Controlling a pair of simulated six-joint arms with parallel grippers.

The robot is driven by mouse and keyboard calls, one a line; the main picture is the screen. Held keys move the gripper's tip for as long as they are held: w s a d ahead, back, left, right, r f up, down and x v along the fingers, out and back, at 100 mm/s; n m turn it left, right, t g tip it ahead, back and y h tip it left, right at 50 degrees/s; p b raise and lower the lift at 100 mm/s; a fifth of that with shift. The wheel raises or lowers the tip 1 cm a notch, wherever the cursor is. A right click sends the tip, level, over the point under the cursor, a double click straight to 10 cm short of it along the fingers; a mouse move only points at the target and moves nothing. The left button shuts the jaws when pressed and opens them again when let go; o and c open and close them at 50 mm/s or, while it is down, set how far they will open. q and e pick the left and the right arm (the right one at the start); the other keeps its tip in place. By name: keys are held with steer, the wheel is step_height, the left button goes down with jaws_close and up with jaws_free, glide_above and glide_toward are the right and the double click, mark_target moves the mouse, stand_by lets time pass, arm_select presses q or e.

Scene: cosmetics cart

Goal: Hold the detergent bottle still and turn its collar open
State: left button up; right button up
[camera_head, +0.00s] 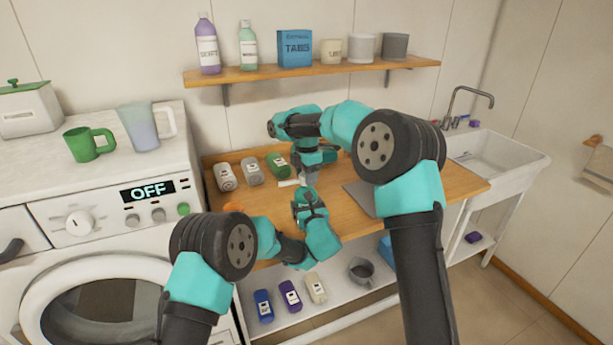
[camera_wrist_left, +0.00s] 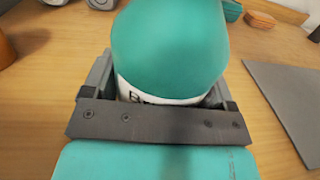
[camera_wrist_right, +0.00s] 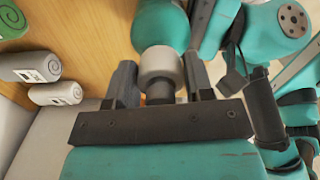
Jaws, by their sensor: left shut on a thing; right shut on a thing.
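The detergent bottle is teal with a white label. Its body (camera_wrist_left: 170,45) fills the top of the left wrist view, between the jaws of my left gripper (camera_wrist_left: 162,92), which is shut on it. In the right wrist view the teal body (camera_wrist_right: 160,22) shows above a pale collar (camera_wrist_right: 160,65). My right gripper (camera_wrist_right: 160,85) is shut on the collar, one finger on each side. In the head view my right gripper (camera_head: 308,172) comes from above, and my left gripper (camera_head: 306,203) is just below it. The arms and grippers largely hide the bottle there.
A grey mat (camera_head: 360,196) is to the right. A washing machine (camera_head: 100,225) stands left, a sink (camera_head: 495,155) right. A wall shelf (camera_head: 260,77) hangs above.

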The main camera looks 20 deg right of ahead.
steer(key=shift+n, duration=0.8)
steer(key=o, duration=1.2)
steer(key=shift+r, duration=0.1)
step_height(320, 180, up, 12)
steer(key=shift+f, duration=0.1)
